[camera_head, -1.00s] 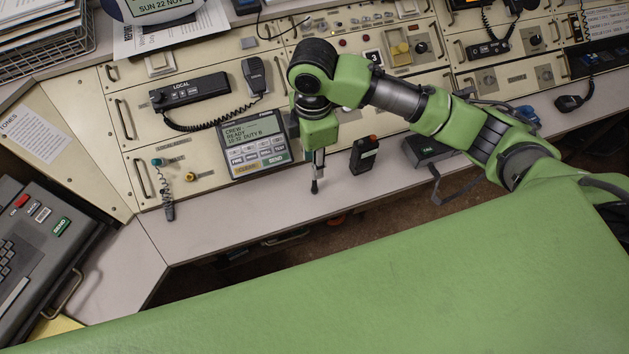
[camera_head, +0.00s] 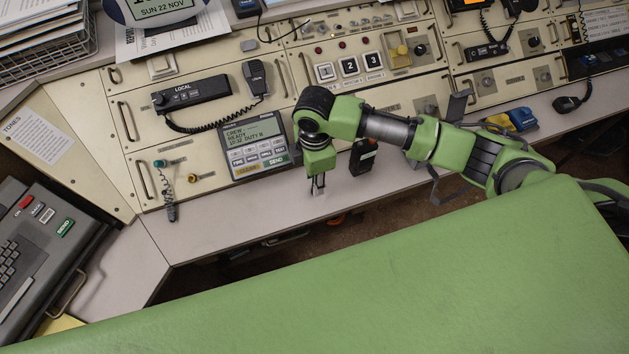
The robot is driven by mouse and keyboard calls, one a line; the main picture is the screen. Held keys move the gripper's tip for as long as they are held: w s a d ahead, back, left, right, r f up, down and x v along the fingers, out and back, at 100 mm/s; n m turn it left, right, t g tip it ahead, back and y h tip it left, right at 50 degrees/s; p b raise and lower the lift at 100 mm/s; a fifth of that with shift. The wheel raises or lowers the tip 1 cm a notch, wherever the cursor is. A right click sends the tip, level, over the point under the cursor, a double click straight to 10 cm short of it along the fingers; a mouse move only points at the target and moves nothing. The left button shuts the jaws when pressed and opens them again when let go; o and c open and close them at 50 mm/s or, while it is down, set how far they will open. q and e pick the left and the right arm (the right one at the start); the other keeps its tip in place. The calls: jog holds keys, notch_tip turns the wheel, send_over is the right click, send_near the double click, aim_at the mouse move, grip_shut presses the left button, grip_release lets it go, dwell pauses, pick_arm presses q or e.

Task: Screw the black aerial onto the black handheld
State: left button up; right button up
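The black handheld (camera_head: 364,156) stands upright on the grey desk ledge, with a small red mark near its top. My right gripper (camera_head: 317,188) points down over the ledge, left of the handheld and apart from it. Its two fingers show with a gap between them, and I see nothing held. I cannot make out the black aerial; it may be hidden behind my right arm or too small to tell. My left gripper is out of view.
A keypad unit (camera_head: 253,146) sits just left of my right gripper. A corded microphone (camera_head: 256,77) and the LOCAL radio (camera_head: 191,93) are behind it. The ledge (camera_head: 225,222) is clear to the front left. A blue and yellow object (camera_head: 521,119) lies to the right.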

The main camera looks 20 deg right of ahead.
jog(key=shift+f, duration=0.6)
grip_shut()
jog(key=shift+r, duration=0.1)
jog(key=shift+r+b, duration=0.3)
jog(key=shift+r, duration=0.25)
jog(key=s+r+b, duration=0.1)
jog(key=s+r, duration=1)
jog(key=s, duration=0.3)
jog(key=shift+d+r, duration=0.2)
jog(key=shift+r, duration=0.2)
